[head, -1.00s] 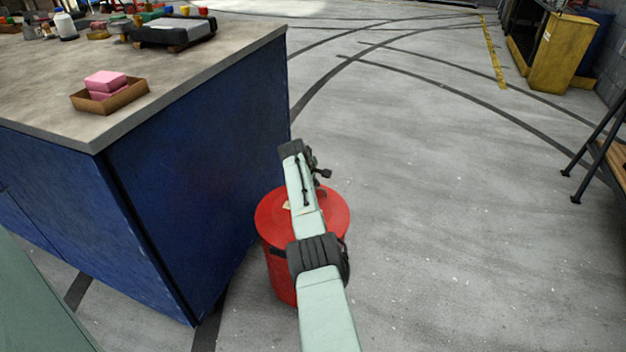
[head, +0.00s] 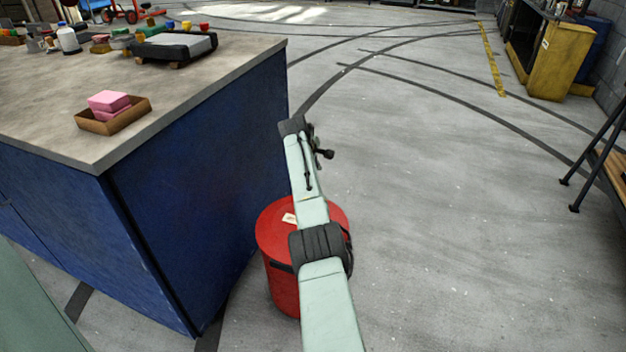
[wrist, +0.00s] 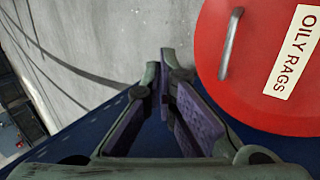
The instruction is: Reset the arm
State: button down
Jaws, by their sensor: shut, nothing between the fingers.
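My arm (head: 327,300) reaches forward from the bottom of the head view, over the red bin and close to the blue counter's side. My gripper (wrist: 164,72) shows in the wrist view with its two purple-padded fingers together and nothing between them. In the head view I cannot make out the fingers clearly. The red bin (head: 278,282) stands on the floor beside the counter. In the wrist view its red lid (wrist: 245,95), with a handle and an "OILY RAGS" label, lies right of my fingers, and I see no contact.
The blue counter (head: 190,190) stands close left of my arm. On its top are a cardboard tray (head: 125,120) with pink blocks and a black-and-grey device (head: 175,48). The floor (head: 450,200) to the right is open. A dark-legged bench (head: 612,165) stands at the right edge.

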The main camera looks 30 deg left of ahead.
jog(key=shift+w+a+r, duration=0.1)
jog(key=shift+w+r, duration=0.05)
jog(key=shift+r, duration=0.65)
jog(key=shift+w+r, duration=0.1)
jog(key=shift+r, duration=0.65)
